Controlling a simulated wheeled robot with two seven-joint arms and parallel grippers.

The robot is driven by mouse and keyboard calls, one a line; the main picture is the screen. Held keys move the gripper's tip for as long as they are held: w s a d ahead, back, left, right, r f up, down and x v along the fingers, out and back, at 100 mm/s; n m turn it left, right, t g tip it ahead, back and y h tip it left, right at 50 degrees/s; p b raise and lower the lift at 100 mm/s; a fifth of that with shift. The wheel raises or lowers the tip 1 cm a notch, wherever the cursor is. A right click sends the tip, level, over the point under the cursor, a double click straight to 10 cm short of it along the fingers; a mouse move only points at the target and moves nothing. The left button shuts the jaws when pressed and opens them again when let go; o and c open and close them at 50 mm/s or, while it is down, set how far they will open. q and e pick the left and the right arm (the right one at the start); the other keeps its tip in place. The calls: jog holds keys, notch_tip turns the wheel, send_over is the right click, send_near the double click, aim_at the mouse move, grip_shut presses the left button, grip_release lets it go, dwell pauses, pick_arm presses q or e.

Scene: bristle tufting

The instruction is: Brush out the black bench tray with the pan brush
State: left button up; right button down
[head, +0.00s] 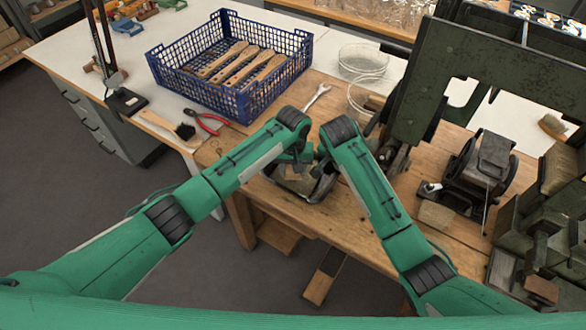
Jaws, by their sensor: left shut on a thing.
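The black bench tray (316,192) lies on the wooden bench in the middle of the head view, near its front edge. Part of it is hidden by my two wrists. My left gripper (294,160) is over the tray and shut on a small tan wooden piece (292,173), which looks like part of the pan brush. Its bristles cannot be made out. My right gripper (322,158) is close beside the left one, at the tray's right side. Its fingers are mostly hidden, so I cannot tell whether it is open or touches the tray.
A blue crate (220,92) with several wooden brush handles stands behind. Red pliers (207,122) and a black-bristled wooden brush (184,131) lie left. A wrench (318,96), a clear round dish (362,62) and a dark green machine (470,60) are behind and right.

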pick_arm(q)
jog(key=shift+f, duration=0.95)
dwell(0.4)
jog(key=shift+w+d+r, duration=0.1)
jog(key=shift+w+d, duration=0.35)
jog(key=shift+w, duration=0.25)
jog(key=shift+w+d+r, duration=0.1)
jog(key=shift+w+d, duration=0.35)
jog(key=shift+w, duration=0.25)
pick_arm(e)
jog(key=shift+f, duration=0.1)
pick_arm(q)
jog(key=shift+w+f, duration=0.15)
jog(key=shift+f, duration=0.1)
